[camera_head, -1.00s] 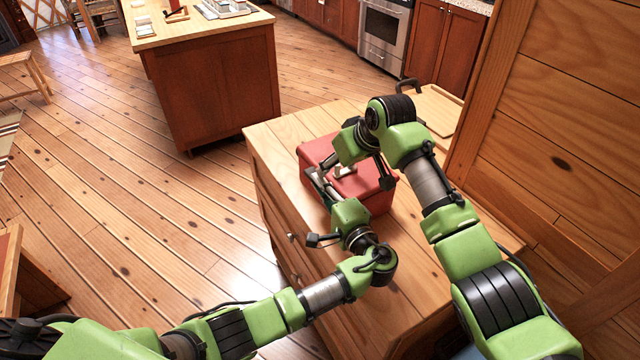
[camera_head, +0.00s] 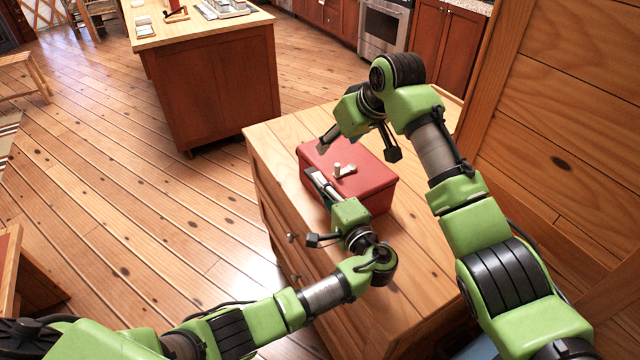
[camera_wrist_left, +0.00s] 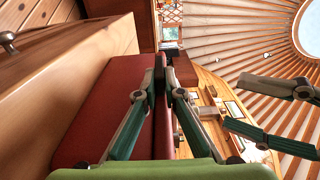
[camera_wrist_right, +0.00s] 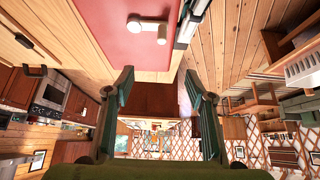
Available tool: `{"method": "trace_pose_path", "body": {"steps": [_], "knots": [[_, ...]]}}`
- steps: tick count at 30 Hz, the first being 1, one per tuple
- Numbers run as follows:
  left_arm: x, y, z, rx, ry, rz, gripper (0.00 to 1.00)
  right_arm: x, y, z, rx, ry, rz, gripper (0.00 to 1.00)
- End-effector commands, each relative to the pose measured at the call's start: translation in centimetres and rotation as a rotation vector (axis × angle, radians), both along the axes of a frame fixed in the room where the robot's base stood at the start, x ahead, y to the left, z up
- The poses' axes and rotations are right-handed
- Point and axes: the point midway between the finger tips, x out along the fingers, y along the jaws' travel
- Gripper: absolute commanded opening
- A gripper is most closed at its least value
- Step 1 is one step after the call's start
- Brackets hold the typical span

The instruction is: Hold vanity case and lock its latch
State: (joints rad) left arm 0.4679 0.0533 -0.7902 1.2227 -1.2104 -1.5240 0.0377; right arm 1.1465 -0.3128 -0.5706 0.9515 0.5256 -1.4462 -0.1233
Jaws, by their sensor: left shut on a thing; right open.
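The vanity case (camera_head: 372,182) is a red box, its lid down, on the wooden cabinet. The latch (camera_head: 344,170), a pale bar with a knob, lies on its top face; it also shows in the right wrist view (camera_wrist_right: 148,28). My left gripper (camera_head: 316,180) is shut on the case's near left edge. In the left wrist view its fingers (camera_wrist_left: 166,92) close around a dark, thin part at the red case; the exact contact is unclear. My right gripper (camera_head: 358,147) is open and empty above the case, apart from the latch; its spread fingers show in the right wrist view (camera_wrist_right: 158,85).
The wooden cabinet (camera_head: 285,140) has bare top around the case. A tall wooden panel (camera_head: 555,110) stands close on the right, beside my right arm. A kitchen island (camera_head: 215,90) is at the back left, with open plank floor in front of it.

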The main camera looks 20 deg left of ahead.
Motion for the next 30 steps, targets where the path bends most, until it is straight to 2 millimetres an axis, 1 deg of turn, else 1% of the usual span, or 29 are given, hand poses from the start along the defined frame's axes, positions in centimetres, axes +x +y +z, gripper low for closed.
{"method": "trace_pose_path", "body": {"steps": [1,7,11,14,24,27,30], "knots": [[-0.1,0.0,-0.5,-0.003,0.011,0.0,0.0,0.0,0.0,0.0,0.0,0.0,0.0,0.5],[-0.1,0.0,-0.5,-0.003,0.011,0.001,0.0,0.0,0.0,0.0,0.001,-0.001,0.0,0.5],[-0.1,0.0,-0.5,-0.003,0.011,0.001,0.0,-0.2,-0.3,0.7,0.002,-0.002,0.001,0.5],[-0.1,0.0,-0.5,-0.003,0.011,0.001,0.0,-0.7,-0.8,1.8,0.003,-0.005,0.001,0.5],[-0.1,0.0,-0.5,-0.002,0.011,0.001,0.0,-3.3,-4.0,7.6,0.001,-0.005,-0.001,0.5],[-0.1,0.0,-0.5,-0.002,0.011,0.001,0.0,-3.9,-4.6,8.8,0.002,-0.004,0.0,0.5],[-0.1,0.0,-0.5,-0.002,0.011,0.001,0.0,-4.3,-5.0,9.5,0.001,-0.002,0.001,0.5]]}}
